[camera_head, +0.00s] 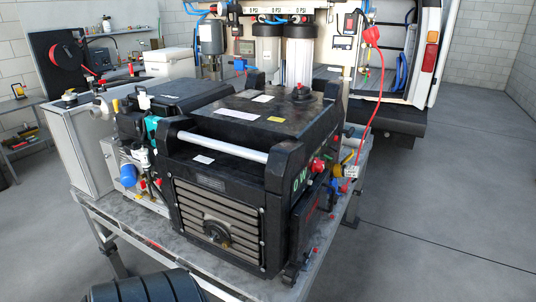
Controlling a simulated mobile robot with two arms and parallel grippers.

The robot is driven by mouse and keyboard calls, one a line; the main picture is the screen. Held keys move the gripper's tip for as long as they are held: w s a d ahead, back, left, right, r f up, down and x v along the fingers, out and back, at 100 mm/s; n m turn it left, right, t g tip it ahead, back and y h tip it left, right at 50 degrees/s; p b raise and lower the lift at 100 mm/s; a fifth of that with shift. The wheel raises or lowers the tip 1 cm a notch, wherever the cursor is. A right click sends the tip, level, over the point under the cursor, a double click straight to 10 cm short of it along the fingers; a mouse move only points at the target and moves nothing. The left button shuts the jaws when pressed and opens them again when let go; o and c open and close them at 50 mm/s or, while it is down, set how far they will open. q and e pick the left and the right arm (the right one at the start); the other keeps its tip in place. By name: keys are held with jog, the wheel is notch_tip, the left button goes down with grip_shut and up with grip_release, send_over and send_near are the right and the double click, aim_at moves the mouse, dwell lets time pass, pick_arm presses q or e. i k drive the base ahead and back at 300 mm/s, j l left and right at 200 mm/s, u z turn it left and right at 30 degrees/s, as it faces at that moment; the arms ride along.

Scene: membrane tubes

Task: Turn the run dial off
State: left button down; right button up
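A black generator-like machine (225,175) stands on a grey metal table (115,215), with a silver bar across its upper front. A round dark dial-like part (216,233) sits low on its slatted front face. A red knob (318,166) shows on its right side, near a yellow part (338,171). I cannot tell which of these is the run dial, and no off marking is readable. Neither of my grippers shows in this view.
A red cable (384,100) hangs from the open van (410,60) to the machine's right side. A blue-capped part (127,176) stands left of it. A black ribbed rounded object (145,288) is at the bottom edge. The floor at right is clear.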

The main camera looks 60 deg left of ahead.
aim_at(317, 165)
jog(key=u, duration=1.8)
